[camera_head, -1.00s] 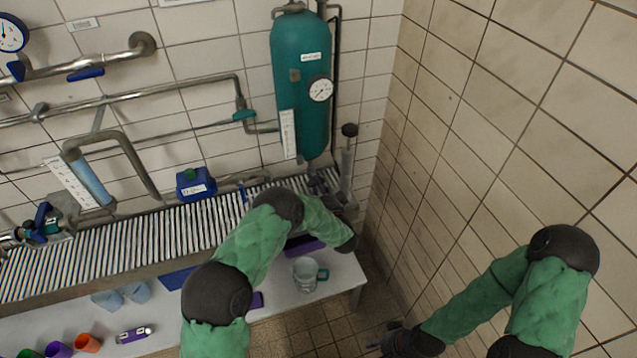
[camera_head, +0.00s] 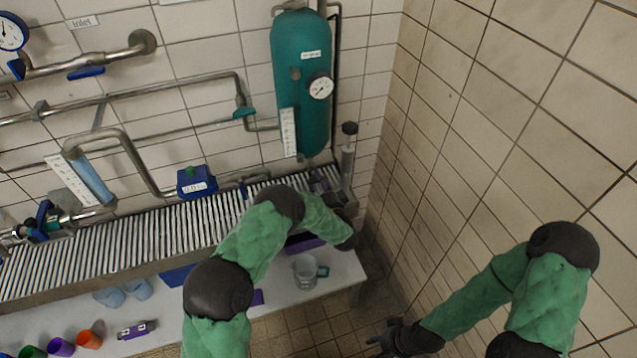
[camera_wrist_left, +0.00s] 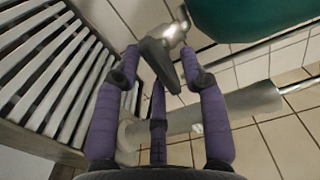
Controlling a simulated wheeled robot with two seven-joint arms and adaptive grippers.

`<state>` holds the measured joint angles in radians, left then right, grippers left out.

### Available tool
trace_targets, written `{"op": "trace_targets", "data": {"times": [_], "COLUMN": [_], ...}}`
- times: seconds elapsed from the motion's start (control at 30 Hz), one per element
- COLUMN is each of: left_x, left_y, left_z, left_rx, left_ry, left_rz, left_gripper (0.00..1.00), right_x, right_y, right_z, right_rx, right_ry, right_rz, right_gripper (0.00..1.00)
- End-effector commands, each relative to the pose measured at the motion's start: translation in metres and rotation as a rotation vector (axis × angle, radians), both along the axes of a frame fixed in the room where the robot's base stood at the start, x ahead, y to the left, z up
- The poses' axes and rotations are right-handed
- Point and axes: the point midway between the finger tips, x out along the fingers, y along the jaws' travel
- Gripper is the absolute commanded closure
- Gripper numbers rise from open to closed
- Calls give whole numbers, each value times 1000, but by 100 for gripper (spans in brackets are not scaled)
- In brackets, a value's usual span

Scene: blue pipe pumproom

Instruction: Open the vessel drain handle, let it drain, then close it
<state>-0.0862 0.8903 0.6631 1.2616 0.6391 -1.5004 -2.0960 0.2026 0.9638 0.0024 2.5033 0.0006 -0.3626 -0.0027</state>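The teal vessel (camera_head: 303,85) with a round gauge hangs on the wall in the head view. Its lower end (camera_wrist_left: 275,15) shows at the top right of the left wrist view. Under it is a metal valve with a dark grey drain handle (camera_wrist_left: 160,62). My left gripper (camera_wrist_left: 160,85) has its purple fingers spread, two beside the handle and one below it, with gaps visible. Contact cannot be told. In the head view my left gripper (camera_head: 322,184) is small and partly hidden below the vessel. My right gripper (camera_head: 385,340) hangs low at the bottom, away from the vessel.
A slatted grate (camera_head: 130,240) runs along the wall below the pipes. A clear jug (camera_head: 305,272) stands on the white bench (camera_head: 338,273). A blue canister (camera_head: 196,182) and a grey upright cylinder (camera_head: 347,165) are nearby. The tiled wall (camera_head: 480,130) closes off the right.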

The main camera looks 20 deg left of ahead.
Motion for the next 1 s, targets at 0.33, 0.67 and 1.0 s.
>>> {"op": "trace_targets", "data": {"times": [0.33,0.67,1.0], "left_x": [-5,-53,-94], "left_y": [-4,-37,-64], "left_z": [1,1,0], "left_rx": [0,0,0], "left_ry": [-1,-1,0], "left_rz": [0,-4,-1], "left_gripper": [57,57,57], "right_x": [0,0,0], "right_y": [0,0,0], "right_z": [0,0,0], "right_rx": [0,0,0], "right_ry": [0,0,0], "right_rz": [0,0,0], "right_gripper": [60,60,60]}}
